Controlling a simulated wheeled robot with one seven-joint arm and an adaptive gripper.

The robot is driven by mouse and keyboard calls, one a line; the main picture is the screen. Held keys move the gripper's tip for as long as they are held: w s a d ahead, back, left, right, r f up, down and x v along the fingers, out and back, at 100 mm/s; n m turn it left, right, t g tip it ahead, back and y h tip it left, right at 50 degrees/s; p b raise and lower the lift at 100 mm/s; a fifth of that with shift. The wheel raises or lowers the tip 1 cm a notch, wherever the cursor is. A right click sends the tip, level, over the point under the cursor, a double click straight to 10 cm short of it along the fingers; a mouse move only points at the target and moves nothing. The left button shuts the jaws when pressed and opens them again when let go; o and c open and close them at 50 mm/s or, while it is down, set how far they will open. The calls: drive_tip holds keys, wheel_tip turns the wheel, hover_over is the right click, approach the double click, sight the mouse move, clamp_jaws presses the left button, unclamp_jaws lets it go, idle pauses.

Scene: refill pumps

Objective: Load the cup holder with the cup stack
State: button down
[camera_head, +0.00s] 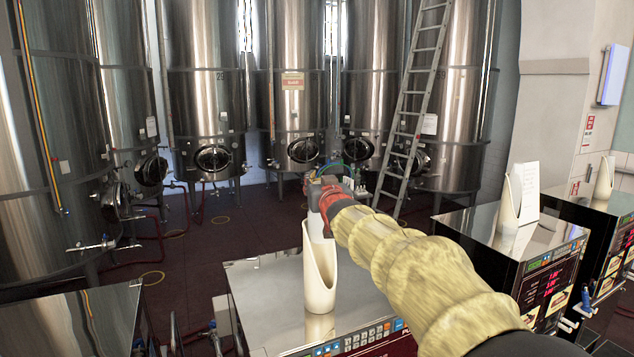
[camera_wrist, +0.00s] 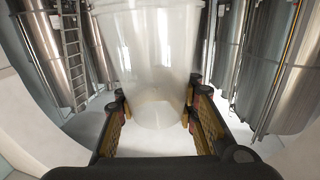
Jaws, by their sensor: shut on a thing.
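The cup stack (camera_wrist: 155,60) is whitish and translucent. In the wrist view it stands between the two fingers of my gripper (camera_wrist: 158,108), which is shut on it. In the head view my gripper (camera_head: 322,203) is just above the cream cup holder (camera_head: 319,285), a tall scoop with a slanted open front. A white part of the cup stack (camera_head: 318,230) shows below my gripper at the holder's upper opening. My gripper and arm hide the rest of it. I cannot tell whether its lower end is inside the holder.
The holder stands on a shiny metal-topped pump unit (camera_head: 262,290) with a button panel. Another holder (camera_head: 508,203) and a white card (camera_head: 527,190) stand on the unit to the right. Steel tanks (camera_head: 210,90) and a ladder (camera_head: 408,110) stand behind, beyond open dark floor.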

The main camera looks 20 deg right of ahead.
wheel_tip(320, 180, down, 7)
drive_tip(key=b, duration=0.7)
drive_tip(key=shift+w+f, duration=0.15)
drive_tip(key=shift+f, duration=0.05)
drive_tip(key=c, duration=1.2)
unclamp_jaws()
drive_tip(key=shift+o, duration=0.2)
drive_tip(key=shift+f, duration=0.1)
drive_tip(key=v, duration=1.2)
